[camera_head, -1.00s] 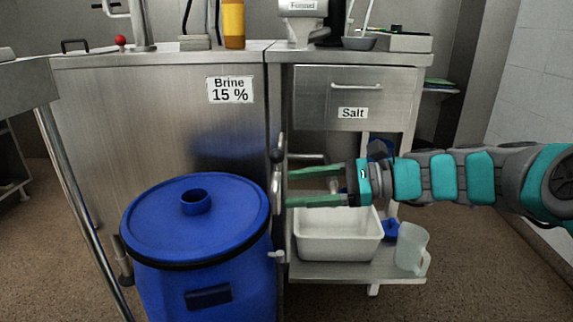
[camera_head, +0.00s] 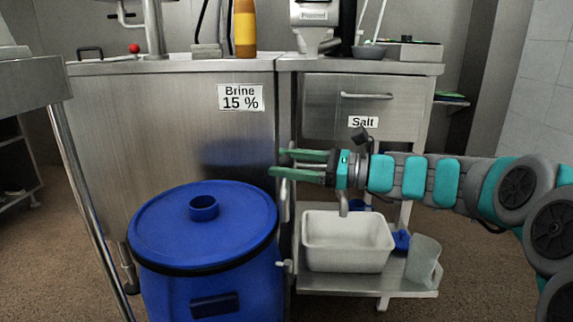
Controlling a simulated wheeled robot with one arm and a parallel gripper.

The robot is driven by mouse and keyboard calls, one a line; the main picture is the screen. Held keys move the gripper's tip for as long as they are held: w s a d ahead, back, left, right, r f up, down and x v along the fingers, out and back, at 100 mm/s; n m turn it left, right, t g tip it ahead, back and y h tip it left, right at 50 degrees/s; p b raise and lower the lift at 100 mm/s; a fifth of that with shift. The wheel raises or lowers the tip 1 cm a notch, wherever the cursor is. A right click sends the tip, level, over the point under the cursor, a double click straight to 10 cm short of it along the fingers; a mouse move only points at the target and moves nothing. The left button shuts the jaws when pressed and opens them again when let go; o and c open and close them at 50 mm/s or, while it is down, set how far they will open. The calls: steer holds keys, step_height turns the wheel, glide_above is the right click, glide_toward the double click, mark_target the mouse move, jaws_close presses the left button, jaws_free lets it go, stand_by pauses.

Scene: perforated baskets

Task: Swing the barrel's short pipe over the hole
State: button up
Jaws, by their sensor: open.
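The blue barrel (camera_head: 240,282) stands at the lower left with its round blue lid (camera_head: 160,222) on. A short blue collar (camera_head: 204,208) with a dark round opening rises from the lid. A small pale spout or tap (camera_head: 285,266) sticks out on the barrel's right side. I cannot tell for sure which of these is the short pipe, or which hole is meant. My gripper (camera_head: 282,163) is open and empty, its green fingers pointing left. In the picture it is above and right of the lid, apart from the barrel.
A steel cabinet (camera_head: 170,130) labelled Brine 15 % stands behind the barrel. The Salt drawer (camera_head: 360,92) is behind my gripper. A white tub (camera_head: 347,243) and a clear jug (camera_head: 424,260) stand on the low shelf. A steel table leg (camera_head: 82,190) rises at left.

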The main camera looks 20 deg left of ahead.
steer(key=shift+a, duration=0.2)
jaws_close()
stand_by(0.5)
stand_by(0.9)
